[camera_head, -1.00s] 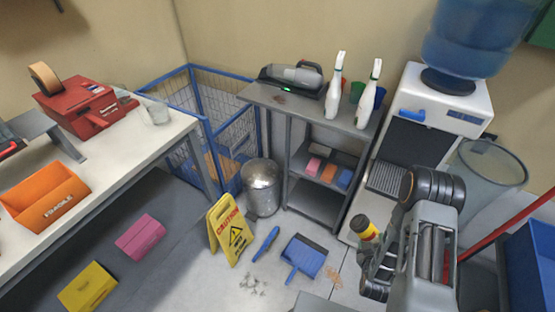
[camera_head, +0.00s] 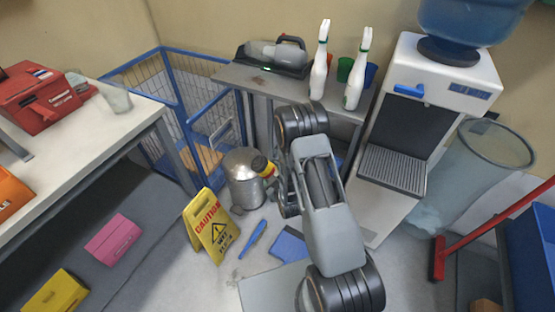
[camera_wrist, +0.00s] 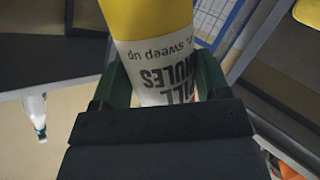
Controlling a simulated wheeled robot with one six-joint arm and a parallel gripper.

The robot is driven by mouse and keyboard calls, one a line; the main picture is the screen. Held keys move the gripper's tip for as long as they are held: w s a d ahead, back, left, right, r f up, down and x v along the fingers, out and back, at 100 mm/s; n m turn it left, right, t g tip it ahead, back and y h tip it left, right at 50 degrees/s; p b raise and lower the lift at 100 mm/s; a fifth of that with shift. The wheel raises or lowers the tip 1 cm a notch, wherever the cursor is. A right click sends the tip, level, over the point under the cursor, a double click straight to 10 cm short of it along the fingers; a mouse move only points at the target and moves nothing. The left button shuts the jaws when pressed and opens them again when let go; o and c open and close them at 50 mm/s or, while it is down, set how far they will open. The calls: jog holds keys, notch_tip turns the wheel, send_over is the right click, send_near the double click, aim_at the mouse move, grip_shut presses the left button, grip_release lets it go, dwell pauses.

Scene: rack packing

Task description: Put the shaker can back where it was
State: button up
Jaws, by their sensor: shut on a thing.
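The shaker can (camera_head: 262,166) is yellow with a red and dark end. In the wrist view the can (camera_wrist: 158,68) shows a yellow body and a white label with dark print about sweeping up. My gripper (camera_wrist: 160,88) is shut on it, one finger on each side. In the head view my gripper is mostly hidden behind my arm. The can appears in front of the lidded metal bin (camera_head: 242,190); I cannot tell the gap between them.
A grey shelf unit (camera_head: 228,76) carries two white bottles and a handheld vacuum (camera_head: 277,55); my arm hides its lower shelves. A yellow caution sign (camera_head: 211,228), blue brush (camera_head: 252,239) and blue dustpan (camera_head: 290,246) are on the floor. The water dispenser (camera_head: 455,65) stands right.

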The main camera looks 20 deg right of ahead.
jog(key=w+d+m+t+b, duration=0.2)
jog(key=w+d+m+b, duration=0.55)
jog(key=w+b, duration=0.9)
jog(key=shift+n, duration=0.35)
jog(key=shift+w+d+f+b, duration=1.1)
jog(key=shift+w+f+b, duration=0.35)
jog(key=shift+w+f, duration=0.5)
jog(key=shift+w+d+f+b, duration=1.1)
jog(key=shift+w+f+b, duration=0.4)
jog(key=shift+f, duration=0.7)
jog(key=shift+w+d+f+b, duration=1.1)
jog(key=shift+w+f+b, duration=0.25)
jog(key=shift+w+f, duration=0.65)
jog(key=shift+s+f, duration=0.1)
